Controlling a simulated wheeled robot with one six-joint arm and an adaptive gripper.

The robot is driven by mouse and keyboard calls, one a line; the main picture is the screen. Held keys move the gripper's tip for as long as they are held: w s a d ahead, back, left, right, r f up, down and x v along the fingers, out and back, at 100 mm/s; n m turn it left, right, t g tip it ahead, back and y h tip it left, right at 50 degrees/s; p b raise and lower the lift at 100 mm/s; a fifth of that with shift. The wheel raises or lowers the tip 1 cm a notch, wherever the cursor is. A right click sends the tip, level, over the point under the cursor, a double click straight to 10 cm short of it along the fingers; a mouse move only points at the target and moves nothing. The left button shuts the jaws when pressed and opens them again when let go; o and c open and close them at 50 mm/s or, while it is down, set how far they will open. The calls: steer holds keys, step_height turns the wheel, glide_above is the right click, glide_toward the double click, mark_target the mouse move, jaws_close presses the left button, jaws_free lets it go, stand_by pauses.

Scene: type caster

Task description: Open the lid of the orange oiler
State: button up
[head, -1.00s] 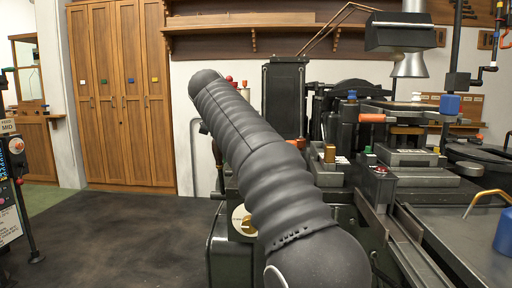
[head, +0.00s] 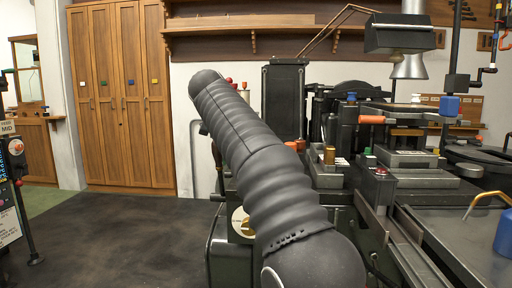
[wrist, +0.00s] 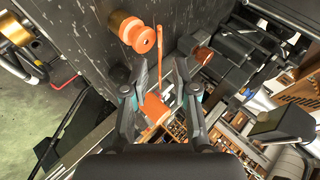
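In the wrist view, a bright orange knob-like piece with a round end (wrist: 138,34) stands out from a dark, worn machine surface, ahead and a little left of my gripper (wrist: 160,72). It may be the oiler; I cannot tell a lid from its body. A second orange, cylinder-like piece (wrist: 156,108) shows between and behind my fingers, with a thin orange rod (wrist: 160,56) above it. My gripper's two fingers are apart, and I see nothing clamped between them. In the head view my black-sleeved arm hides my gripper and part of the machine.
In the head view, a brass cylinder (head: 329,155), a red button (head: 381,171) and an orange handle (head: 371,120) are on the machine right of my arm. A blue bottle (head: 504,232) stands at the right edge. The dark floor (head: 110,235) at left is clear.

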steer(key=v, duration=0.7)
steer(key=shift+s, duration=0.2)
steer(key=shift+a+r, duration=0.1)
steer(key=shift+r, duration=0.05)
